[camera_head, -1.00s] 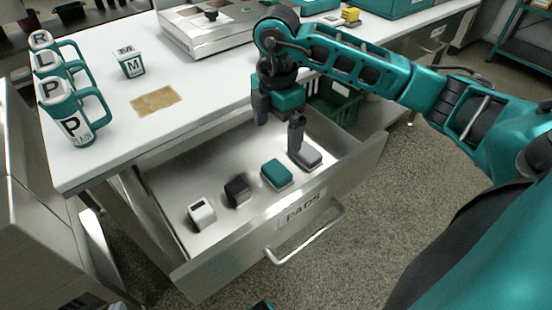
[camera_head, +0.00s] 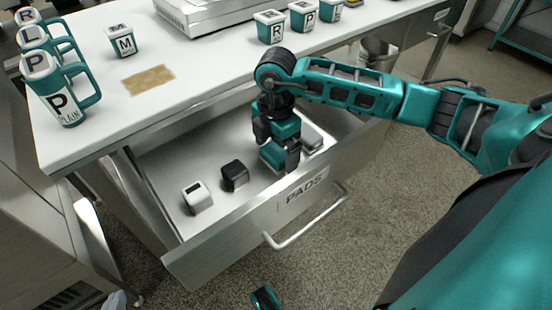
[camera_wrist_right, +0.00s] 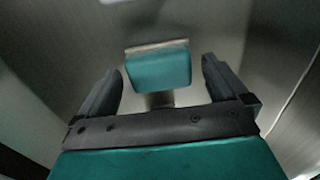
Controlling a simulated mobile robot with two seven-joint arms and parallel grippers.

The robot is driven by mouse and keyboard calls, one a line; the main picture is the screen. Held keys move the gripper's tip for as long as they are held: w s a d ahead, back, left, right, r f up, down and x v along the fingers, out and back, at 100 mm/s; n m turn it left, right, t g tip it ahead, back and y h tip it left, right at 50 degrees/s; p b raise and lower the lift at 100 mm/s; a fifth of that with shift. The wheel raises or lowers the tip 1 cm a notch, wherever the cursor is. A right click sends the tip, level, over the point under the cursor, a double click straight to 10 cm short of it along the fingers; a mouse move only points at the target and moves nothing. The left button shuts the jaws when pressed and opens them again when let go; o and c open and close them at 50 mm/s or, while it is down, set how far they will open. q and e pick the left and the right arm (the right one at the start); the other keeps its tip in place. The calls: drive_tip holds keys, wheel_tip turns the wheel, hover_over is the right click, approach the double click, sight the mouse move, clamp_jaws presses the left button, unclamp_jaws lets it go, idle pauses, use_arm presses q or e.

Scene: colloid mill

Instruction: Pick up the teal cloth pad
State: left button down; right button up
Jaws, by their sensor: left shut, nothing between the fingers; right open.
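The teal cloth pad (camera_head: 272,154) lies in the open drawer, partly hidden by my right gripper (camera_head: 277,149). In the right wrist view the teal pad (camera_wrist_right: 158,70) shows ahead, between the two spread fingers, with a pale layer along its far edge. My right gripper is open, its fingers reaching down on either side of the pad with a gap at each side in the wrist view. My left gripper (camera_head: 265,298) shows only as a small part at the bottom edge, shut and empty, away from the drawer.
The white counter (camera_head: 205,75) above carries several lettered mugs, containers and a tan patch (camera_head: 148,79).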

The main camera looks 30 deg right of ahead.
sight(276, 152)
drive_tip(key=shift+f, duration=0.75)
use_arm(q)
drive_tip(key=shift+w+d, duration=0.1)
drive_tip(key=shift+d, duration=0.2)
use_arm(e)
drive_tip(key=shift+c, duration=0.2)
drive_tip(key=shift+r, duration=0.1)
drive_tip(key=c, duration=0.9)
use_arm(q)
drive_tip(key=shift+a, duration=0.1)
drive_tip(key=r+p, duration=0.2)
drive_tip(key=p, duration=0.1)
drive_tip(key=a+r+p, duration=0.1)
drive_tip(key=p, duration=0.1)
drive_tip(key=shift+s+r, duration=0.3)
use_arm(e)
wheel_tip(276, 152, up, 20)
